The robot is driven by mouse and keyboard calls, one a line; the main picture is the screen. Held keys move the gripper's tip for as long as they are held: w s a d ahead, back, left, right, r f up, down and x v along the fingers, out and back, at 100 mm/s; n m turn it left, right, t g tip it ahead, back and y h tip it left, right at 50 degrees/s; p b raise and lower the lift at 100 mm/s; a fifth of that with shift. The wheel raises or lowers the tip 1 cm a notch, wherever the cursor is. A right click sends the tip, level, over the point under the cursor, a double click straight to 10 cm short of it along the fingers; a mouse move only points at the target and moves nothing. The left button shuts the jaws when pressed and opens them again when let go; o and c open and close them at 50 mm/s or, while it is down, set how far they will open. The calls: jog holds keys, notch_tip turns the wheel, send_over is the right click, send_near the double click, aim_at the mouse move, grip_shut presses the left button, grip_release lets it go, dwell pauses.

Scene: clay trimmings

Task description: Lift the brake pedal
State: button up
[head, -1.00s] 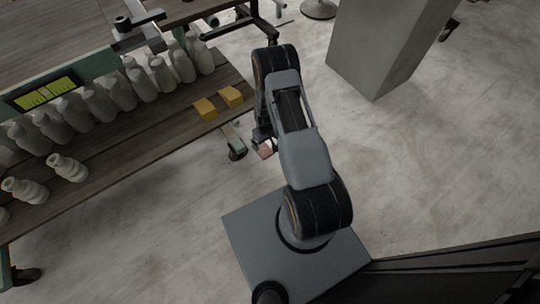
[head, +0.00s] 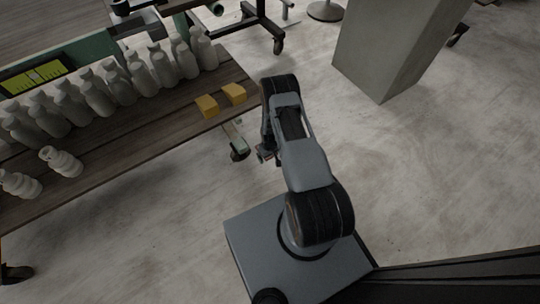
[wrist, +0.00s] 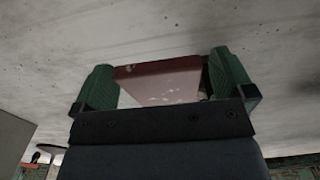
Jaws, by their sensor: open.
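A dull red plate with a paler face, apparently the brake pedal (wrist: 160,82), shows between the green fingertips in the wrist view. My gripper (wrist: 163,86) is open around it, with a finger on either side. I cannot tell whether either finger touches it. In the head view my gripper (head: 265,154) is low near the floor, just right of a caster (head: 238,153) at the table's end. My arm hides much of that spot, and the pedal cannot be made out clearly there.
A wooden table (head: 120,170) carries several pale bottles (head: 97,97) and two yellow blocks (head: 206,106). A grey pillar (head: 385,50) stands at upper right. The floor (head: 430,180) right of my arm is clear.

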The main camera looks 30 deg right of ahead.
jog(key=c, duration=1.3)
jog(key=shift+w+r, duration=0.35)
jog(key=shift+r, duration=0.45)
jog(key=o, duration=1.3)
notch_tip(320, 180, up, 14)
jog(key=p, duration=0.4)
jog(key=shift+p, duration=0.35)
jog(key=shift+f, duration=0.1)
